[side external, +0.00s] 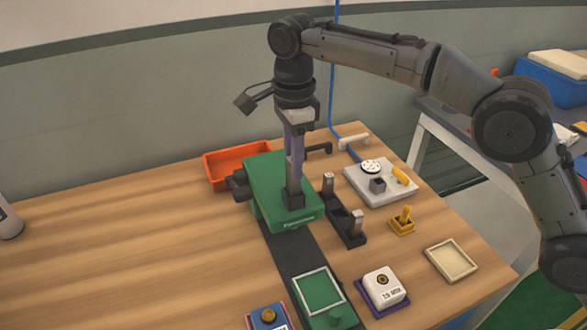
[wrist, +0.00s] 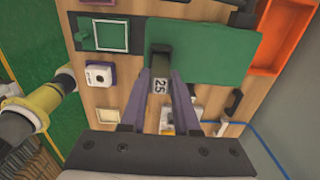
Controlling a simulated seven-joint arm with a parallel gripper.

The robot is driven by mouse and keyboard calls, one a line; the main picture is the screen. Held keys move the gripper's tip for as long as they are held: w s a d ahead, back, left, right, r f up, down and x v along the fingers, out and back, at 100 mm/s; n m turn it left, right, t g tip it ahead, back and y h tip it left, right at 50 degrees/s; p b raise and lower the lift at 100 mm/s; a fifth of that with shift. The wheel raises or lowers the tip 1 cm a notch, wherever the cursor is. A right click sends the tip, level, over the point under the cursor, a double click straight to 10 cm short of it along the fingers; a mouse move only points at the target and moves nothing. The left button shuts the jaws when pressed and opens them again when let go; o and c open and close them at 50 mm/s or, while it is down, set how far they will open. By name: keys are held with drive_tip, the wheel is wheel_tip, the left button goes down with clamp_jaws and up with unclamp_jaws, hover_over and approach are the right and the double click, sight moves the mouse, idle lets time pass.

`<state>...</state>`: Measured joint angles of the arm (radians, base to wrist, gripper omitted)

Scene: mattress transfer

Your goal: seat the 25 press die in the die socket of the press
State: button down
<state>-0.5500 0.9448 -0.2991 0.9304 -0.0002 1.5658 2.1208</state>
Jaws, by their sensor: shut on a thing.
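The 25 press die is a dark block with a white label reading 25 (wrist: 160,85). My gripper (wrist: 160,74) is shut on it, with one purple finger on each side. In the side view my gripper (side external: 294,190) points down over the green press (side external: 268,180), and the dark die (side external: 294,201) is upright at its tips near the press's front edge. I cannot tell whether the die touches the press or hangs just above it. The press also shows in the wrist view (wrist: 215,55). The die socket is not clearly visible, likely hidden by the die and fingers.
A black rack with metal-topped posts (side external: 345,222) stands close right of the press. An orange bin (side external: 236,163) is behind it. A white-framed green plate (side external: 319,292), white box (side external: 384,286), tan tray (side external: 452,260) and grey board (side external: 380,188) lie around.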

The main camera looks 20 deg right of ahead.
drive_tip(key=shift+f, duration=1.15)
drive_tip(key=shift+f, duration=0.1)
drive_tip(key=c, duration=0.6)
unclamp_jaws()
drive_tip(key=shift+f, duration=0.15)
drive_tip(key=shift+c, duration=0.2)
wheel_tip(320, 180, up, 7)
drive_tip(key=shift+f, duration=0.1)
drive_tip(key=shift+r, duration=0.5)
